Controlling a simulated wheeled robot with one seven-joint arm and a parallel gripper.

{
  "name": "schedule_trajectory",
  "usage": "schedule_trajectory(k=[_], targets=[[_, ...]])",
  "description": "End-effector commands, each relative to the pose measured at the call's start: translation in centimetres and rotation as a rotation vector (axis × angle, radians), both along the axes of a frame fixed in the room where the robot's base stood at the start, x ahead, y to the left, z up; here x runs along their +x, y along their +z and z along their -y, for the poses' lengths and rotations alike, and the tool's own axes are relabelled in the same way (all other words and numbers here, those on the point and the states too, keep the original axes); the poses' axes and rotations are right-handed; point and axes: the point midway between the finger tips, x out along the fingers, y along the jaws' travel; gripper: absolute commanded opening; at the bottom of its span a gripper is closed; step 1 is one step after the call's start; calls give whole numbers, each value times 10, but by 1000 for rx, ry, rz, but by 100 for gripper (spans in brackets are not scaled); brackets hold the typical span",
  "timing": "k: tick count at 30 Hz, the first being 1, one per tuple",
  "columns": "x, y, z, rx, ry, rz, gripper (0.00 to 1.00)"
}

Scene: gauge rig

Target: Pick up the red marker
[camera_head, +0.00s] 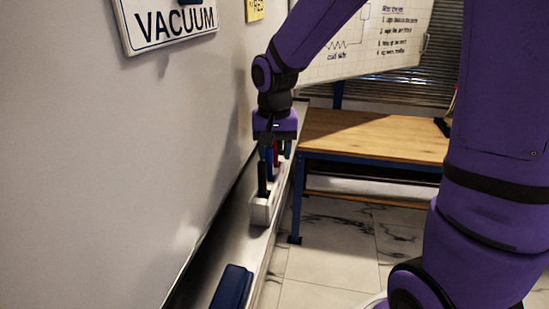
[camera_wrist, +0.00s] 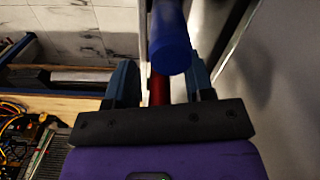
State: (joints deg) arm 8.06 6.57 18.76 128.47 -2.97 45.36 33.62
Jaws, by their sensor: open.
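The red marker (camera_head: 276,153) stands in a white holder (camera_head: 262,211) on the ledge below the board, in a row with a black marker (camera_head: 262,180) and a blue marker (camera_head: 269,163). My gripper (camera_head: 275,140) is above the row, pointing down. In the wrist view my gripper (camera_wrist: 160,82) is open, and the red marker (camera_wrist: 158,90) shows between its two fingers, with no clear contact. The blue marker (camera_wrist: 170,45) is large in front and hides part of the red one. The red marker's lower part is hidden.
A dark blue object (camera_head: 232,287) lies on the ledge nearer the camera. The white wall (camera_head: 110,160) with a VACUUM sign (camera_head: 175,22) rises close on the left. A wooden-topped bench (camera_head: 375,135) stands to the right, with tiled floor before it.

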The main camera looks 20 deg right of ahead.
Motion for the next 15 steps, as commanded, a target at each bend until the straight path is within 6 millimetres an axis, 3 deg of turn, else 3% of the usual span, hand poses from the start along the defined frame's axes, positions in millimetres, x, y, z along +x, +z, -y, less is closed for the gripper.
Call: schedule_trajectory(k=[2,6,8,15], targets=[[0,0,0,0,0,0,44],[0,0,0,0,0,0,12],[0,0,0,0,0,0,0],[0,0,0,0,0,0,0]])
